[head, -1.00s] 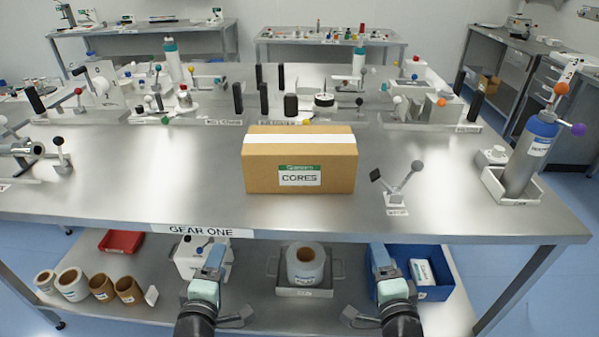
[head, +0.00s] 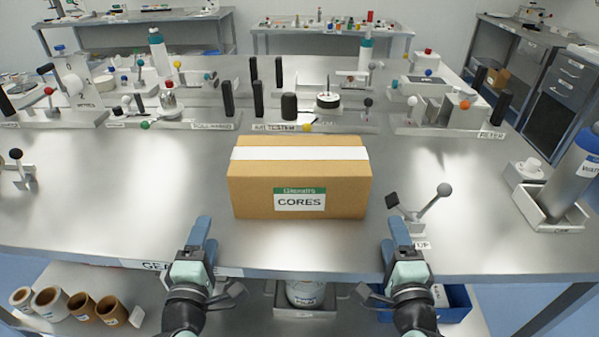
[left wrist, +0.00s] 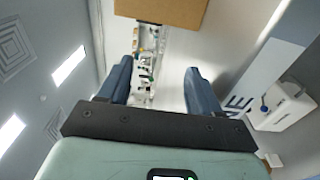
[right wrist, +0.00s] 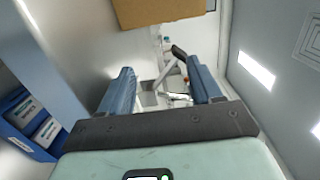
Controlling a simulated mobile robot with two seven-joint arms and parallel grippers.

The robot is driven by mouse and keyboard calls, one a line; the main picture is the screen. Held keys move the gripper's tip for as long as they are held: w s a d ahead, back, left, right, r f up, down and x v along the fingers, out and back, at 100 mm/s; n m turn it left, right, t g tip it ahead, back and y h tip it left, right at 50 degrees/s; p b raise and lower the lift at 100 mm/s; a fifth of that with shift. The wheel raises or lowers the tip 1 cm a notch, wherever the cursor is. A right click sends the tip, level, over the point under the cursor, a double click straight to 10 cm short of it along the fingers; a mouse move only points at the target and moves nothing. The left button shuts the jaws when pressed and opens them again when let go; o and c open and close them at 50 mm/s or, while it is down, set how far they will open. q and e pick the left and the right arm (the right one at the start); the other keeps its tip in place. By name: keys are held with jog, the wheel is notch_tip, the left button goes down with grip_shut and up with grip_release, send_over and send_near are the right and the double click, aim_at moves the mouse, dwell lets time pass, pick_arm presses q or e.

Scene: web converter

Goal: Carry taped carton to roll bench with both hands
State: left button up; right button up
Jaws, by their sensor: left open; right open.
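The taped carton (head: 250,198), a brown box with a white tape strip and a label reading CORES, sits upright on the metal bench (head: 120,215) near its front edge. My left gripper (head: 204,232) is open and empty, in front of and to the left of the carton. My right gripper (head: 393,230) is open and empty, in front of and to the right. Neither touches the carton. The carton also shows at the top of the left wrist view (left wrist: 165,10) and of the right wrist view (right wrist: 160,8). I cannot tell which bench is the roll bench.
A small stand with angled levers (head: 425,208) is just right of the carton. Black posts and instruments stand behind it. A grey cylinder in a white tray (head: 545,212) is at the right. Cardboard rolls (head: 80,305) and a blue bin (head: 455,303) are on the lower shelf.

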pick_arm(q)
jog(key=w, duration=1.4)
jog(key=shift+w+f, duration=0.1)
jog(key=shift+w, duration=0.1)
pick_arm(e)
jog(key=w, duration=1.4)
jog(key=shift+w+f, duration=0.1)
jog(key=shift+w, duration=0.1)
pick_arm(q)
jog(key=shift+d, duration=0.45)
pick_arm(e)
jog(key=shift+s+a, duration=0.1)
jog(key=shift+a, duration=0.4)
pick_arm(q)
jog(key=shift+s+d, duration=0.2)
jog(key=shift+d, duration=0.1)
pick_arm(e)
jog(key=shift+s+a, duration=0.1)
jog(key=shift+a, duration=0.15)
pick_arm(q)
jog(key=shift+d, duration=0.1)
pick_arm(e)
jog(key=shift+a, duration=0.1)
